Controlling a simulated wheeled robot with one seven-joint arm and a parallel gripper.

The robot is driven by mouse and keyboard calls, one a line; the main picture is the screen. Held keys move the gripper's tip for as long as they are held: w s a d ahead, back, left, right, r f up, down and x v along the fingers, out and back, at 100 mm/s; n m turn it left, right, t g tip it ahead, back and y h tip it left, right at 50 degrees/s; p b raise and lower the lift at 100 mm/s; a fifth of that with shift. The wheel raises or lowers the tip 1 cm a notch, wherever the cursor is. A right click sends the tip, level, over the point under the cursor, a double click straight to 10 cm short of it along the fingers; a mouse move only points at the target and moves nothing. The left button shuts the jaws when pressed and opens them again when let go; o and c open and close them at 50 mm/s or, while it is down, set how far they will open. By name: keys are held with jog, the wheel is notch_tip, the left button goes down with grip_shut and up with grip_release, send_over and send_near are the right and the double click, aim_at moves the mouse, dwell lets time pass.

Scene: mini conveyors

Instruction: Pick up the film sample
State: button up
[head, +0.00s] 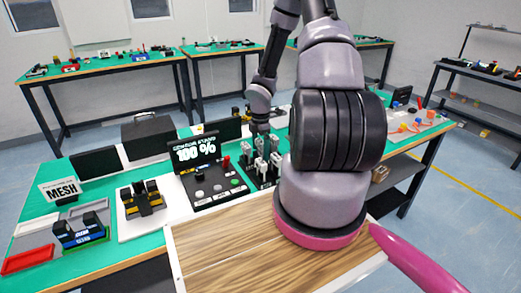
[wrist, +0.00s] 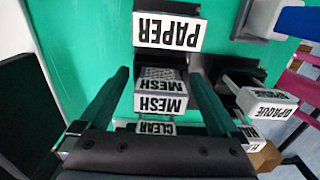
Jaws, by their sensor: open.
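In the wrist view several white sample blocks with black labels stand over the green table top. The paper block (wrist: 166,33) is at the top, and two mesh blocks (wrist: 161,103) are one behind the other between the fingers of my gripper (wrist: 159,76). The fingers are open, with a gap visible on both sides of the mesh blocks. A clear block (wrist: 156,128) shows partly under the gripper body. An opaque block (wrist: 268,101) is to the right. I can read no film label; some labels are partly hidden. In the head view the sample group (head: 267,158) is below my arm's end.
A sensor stage console (head: 207,172) reading 100 % stands left of the samples. A mesh sign (head: 62,189), a red tray (head: 28,260) and a black-and-yellow fixture (head: 143,198) are further left. A wooden board (head: 215,250) lies in front.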

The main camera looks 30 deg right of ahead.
jog(key=c, duration=1.4)
jog(key=shift+c, duration=0.2)
jog(key=shift+r, duration=0.15)
